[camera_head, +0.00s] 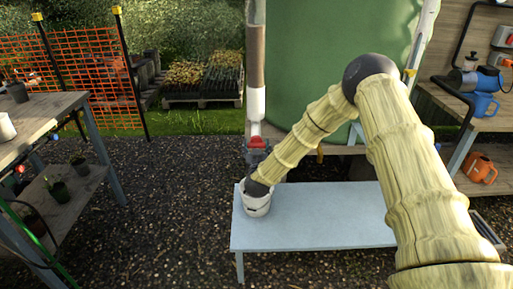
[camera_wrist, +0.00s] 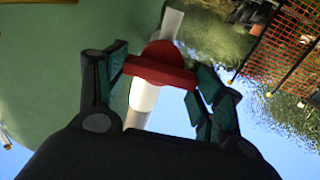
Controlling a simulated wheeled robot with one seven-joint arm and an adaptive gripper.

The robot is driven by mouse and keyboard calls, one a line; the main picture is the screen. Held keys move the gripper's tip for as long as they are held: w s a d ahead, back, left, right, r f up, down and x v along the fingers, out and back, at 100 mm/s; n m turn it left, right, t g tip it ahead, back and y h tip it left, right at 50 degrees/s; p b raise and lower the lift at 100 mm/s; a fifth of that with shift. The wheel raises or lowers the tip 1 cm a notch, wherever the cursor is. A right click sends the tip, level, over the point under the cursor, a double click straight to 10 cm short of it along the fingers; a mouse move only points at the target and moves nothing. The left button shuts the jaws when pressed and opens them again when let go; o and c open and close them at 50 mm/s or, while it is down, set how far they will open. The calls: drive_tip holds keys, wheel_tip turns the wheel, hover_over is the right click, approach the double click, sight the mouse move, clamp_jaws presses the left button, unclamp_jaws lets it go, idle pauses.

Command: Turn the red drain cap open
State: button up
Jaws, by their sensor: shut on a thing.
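The red drain cap (camera_head: 258,142) sits at the lower part of the upright pipe (camera_head: 257,100), at the left edge of the green tank. In the wrist view the red cap (camera_wrist: 160,67) lies across the space between the two fingers. My gripper (camera_wrist: 163,85) is shut on the cap, one finger at each side of it. In the head view my gripper (camera_head: 257,155) shows only in part at the end of my arm, just below the red cap. The pale pipe (camera_wrist: 143,96) runs behind the cap in the wrist view.
A whitish pot (camera_head: 257,206) stands on the pale blue bench (camera_head: 320,228) below the cap. The green tank (camera_head: 330,60) is close to the right of the pipe. A wooden table (camera_head: 40,120) stands at the left, with gravel clear between it and the bench.

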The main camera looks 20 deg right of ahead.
drive_tip(key=shift+n, duration=0.3)
drive_tip(key=n+p, duration=0.1)
drive_tip(key=n, duration=0.1)
drive_tip(key=shift+a+r+n, duration=0.1)
drive_tip(key=shift+a+n, duration=0.05)
drive_tip(key=shift+n, duration=0.15)
drive_tip(key=n+p, duration=0.1)
drive_tip(key=n, duration=0.3)
drive_tip(key=shift+a, duration=0.1)
drive_tip(key=n, duration=0.4)
drive_tip(key=shift+w+f+n+b, duration=0.1)
drive_tip(key=shift+f+n+b, duration=0.15)
drive_tip(key=shift+n+b, duration=0.05)
drive_tip(key=shift+f+n+b, duration=0.1)
drive_tip(key=shift+n+b, duration=0.4)
drive_tip(key=shift+n, duration=1.2)
drive_tip(key=o, duration=1)
